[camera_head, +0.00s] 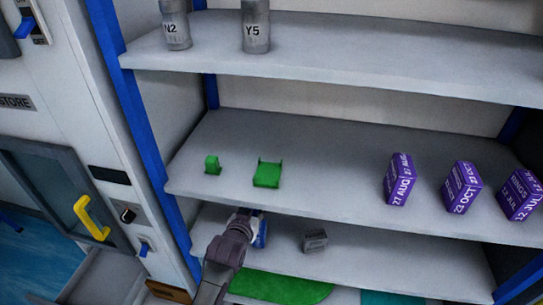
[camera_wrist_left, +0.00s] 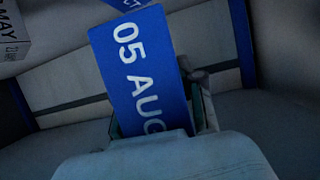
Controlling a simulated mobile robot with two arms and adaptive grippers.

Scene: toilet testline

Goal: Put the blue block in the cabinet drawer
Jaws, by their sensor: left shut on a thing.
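The blue block (camera_head: 261,235) is in my left gripper (camera_head: 248,226), at the left part of the lower shelf in the head view. In the left wrist view the blue block (camera_wrist_left: 138,70) fills the middle, tilted, with "05 AUG" in white on its face. The left gripper (camera_wrist_left: 160,125) is shut on its lower part, and the fingers are mostly hidden behind the block. I cannot tell whether the block touches the shelf. My right gripper is not in view. I cannot make out the cabinet drawer for certain.
A grey block (camera_head: 315,240) sits right of my gripper. Above are green pieces (camera_head: 268,174) and purple blocks (camera_head: 398,180) on the middle shelf (camera_head: 310,150). Grey canisters (camera_head: 256,27) stand on top. A blue post (camera_head: 135,110) and white cabinet with a yellow handle (camera_head: 90,217) are left.

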